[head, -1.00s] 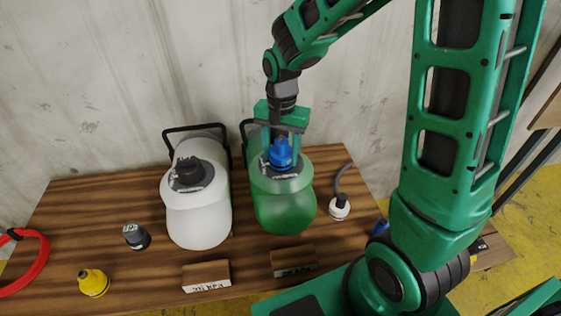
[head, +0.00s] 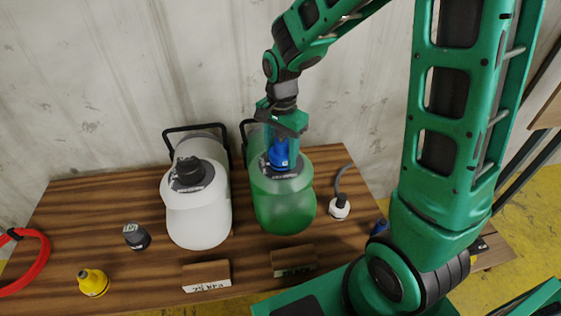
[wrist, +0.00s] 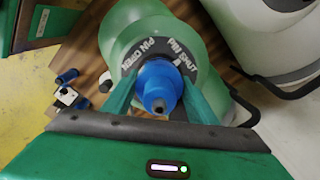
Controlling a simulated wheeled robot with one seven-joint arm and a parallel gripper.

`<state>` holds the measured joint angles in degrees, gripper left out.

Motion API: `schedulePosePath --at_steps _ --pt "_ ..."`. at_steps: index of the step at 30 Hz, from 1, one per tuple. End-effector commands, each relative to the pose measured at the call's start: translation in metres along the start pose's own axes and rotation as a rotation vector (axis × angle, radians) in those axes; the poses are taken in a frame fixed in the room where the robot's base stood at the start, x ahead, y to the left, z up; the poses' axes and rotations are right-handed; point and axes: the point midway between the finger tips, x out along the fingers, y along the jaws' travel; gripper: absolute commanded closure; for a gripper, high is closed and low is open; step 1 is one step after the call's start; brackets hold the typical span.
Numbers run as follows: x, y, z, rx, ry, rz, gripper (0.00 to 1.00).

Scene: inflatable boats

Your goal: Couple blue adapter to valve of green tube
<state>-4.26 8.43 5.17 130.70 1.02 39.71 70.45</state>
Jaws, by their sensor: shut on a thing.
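The green tube (head: 285,208) lies on the wooden table beside a white tube. Its valve has a dark collar (wrist: 128,66) with white lettering, "PIN OPEN" and "PIN SHUT", in the wrist view. The blue adapter (head: 278,152) stands over that valve, roughly upright. It also shows in the wrist view (wrist: 158,84), centred over the collar. My gripper (head: 280,150) is shut on the blue adapter, one finger on each side. The adapter hides the valve mouth, so I cannot tell how far it is seated.
The white tube (head: 198,215) with a black cap stands close on the left. A grey adapter (head: 136,236), a yellow adapter (head: 93,282) and a red ring (head: 28,262) lie further left. A white hose end (head: 340,207) is right of the green tube. Small label blocks stand in front.

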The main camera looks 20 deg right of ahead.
Motion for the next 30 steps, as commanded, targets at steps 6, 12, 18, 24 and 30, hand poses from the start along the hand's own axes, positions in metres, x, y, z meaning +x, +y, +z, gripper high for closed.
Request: schedulePosePath --at_steps 6,12,18,24,30 --pt "-0.0001 0.0 -0.0002 0.044 0.0 0.0 0.71" --pt "-0.0001 -0.0001 -0.0005 0.248 0.002 0.0 0.71" --pt "-0.0001 -0.0001 -0.0006 0.353 0.003 0.0 0.71" --pt "-0.0001 -0.0001 -0.0006 0.354 0.003 0.0 0.71" --pt "-0.0001 -0.0001 -0.0008 0.455 0.004 0.0 0.71"
